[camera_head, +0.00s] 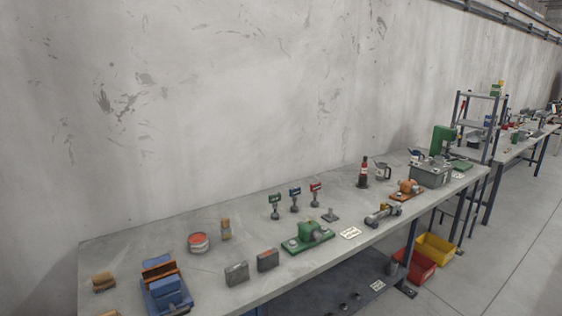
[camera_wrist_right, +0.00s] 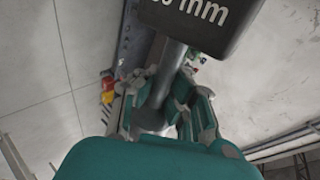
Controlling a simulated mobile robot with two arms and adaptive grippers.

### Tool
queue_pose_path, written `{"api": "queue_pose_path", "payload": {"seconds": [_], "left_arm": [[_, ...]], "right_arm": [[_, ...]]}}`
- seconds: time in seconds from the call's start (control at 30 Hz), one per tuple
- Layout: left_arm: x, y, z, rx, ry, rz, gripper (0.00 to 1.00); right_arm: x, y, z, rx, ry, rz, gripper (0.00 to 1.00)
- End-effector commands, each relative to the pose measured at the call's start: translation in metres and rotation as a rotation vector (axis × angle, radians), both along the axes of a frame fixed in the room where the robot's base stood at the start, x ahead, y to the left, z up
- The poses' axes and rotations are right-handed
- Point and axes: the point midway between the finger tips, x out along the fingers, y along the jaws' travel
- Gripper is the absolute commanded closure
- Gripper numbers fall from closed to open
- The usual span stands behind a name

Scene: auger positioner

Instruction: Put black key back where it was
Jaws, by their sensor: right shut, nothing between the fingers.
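A black block with white lettering ending in "mm" (camera_wrist_right: 195,22) fills the top of the right wrist view, and a grey round shaft (camera_wrist_right: 166,75) runs down from it. This looks like the black key. My right gripper (camera_wrist_right: 163,105) is shut, its fingers around the line of the shaft; the view does not show contact clearly. In the head view, green (camera_head: 275,200), blue (camera_head: 295,194) and red (camera_head: 315,189) labelled keys stand upright in a row. Neither gripper shows in the head view.
A green fixture (camera_head: 309,236) sits in front of the keys on the long grey bench (camera_head: 207,267). Two grey blocks (camera_head: 237,273), a blue vise (camera_head: 166,287), a red-topped tin (camera_head: 198,242) and a dark bottle (camera_head: 363,173) stand around. A white card (camera_head: 350,233) lies near the front edge.

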Motion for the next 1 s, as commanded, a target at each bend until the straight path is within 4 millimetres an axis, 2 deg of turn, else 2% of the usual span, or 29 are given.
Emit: {"api": "queue_pose_path", "payload": {"seconds": [0.03,0.2,0.4,0.8,1.0], "left_arm": [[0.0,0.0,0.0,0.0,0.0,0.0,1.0],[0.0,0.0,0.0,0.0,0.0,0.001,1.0],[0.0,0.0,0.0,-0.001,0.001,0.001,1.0],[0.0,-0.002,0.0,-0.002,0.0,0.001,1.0],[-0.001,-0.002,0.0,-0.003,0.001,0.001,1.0]], "right_arm": [[0.015,0.02,0.02,-0.002,-0.014,0.086,1.0],[0.046,0.075,0.063,0.0,-0.013,0.326,1.0],[0.066,0.112,0.091,0.001,-0.005,0.49,1.0],[0.089,0.15,0.121,0.0,-0.003,0.656,1.0],[0.083,0.141,0.131,0.025,-0.024,0.67,1.0]]}}
